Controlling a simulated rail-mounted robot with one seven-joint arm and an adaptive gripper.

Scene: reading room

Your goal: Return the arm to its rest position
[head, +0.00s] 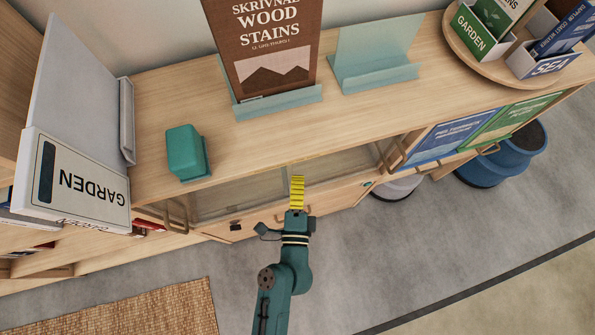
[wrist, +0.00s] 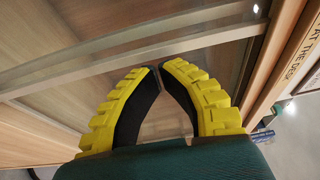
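My gripper (head: 297,180) is at the front of a long wooden cabinet, just below the edge of its top, with my teal arm reaching up from the bottom of the head view. In the wrist view its yellow, black-padded fingers (wrist: 158,68) meet at the tips, with a narrow empty gap behind them. Nothing is held between them. A glassy pane with a pale rail (wrist: 100,68) lies close beyond the fingertips; I cannot tell whether they touch it.
The wooden top (head: 240,155) bears a teal block (head: 187,152), a Wood Stains book (head: 265,45) on a stand and an empty stand (head: 375,55). A white GARDEN box (head: 72,182) is at left. The grey floor (head: 420,245) in front is clear.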

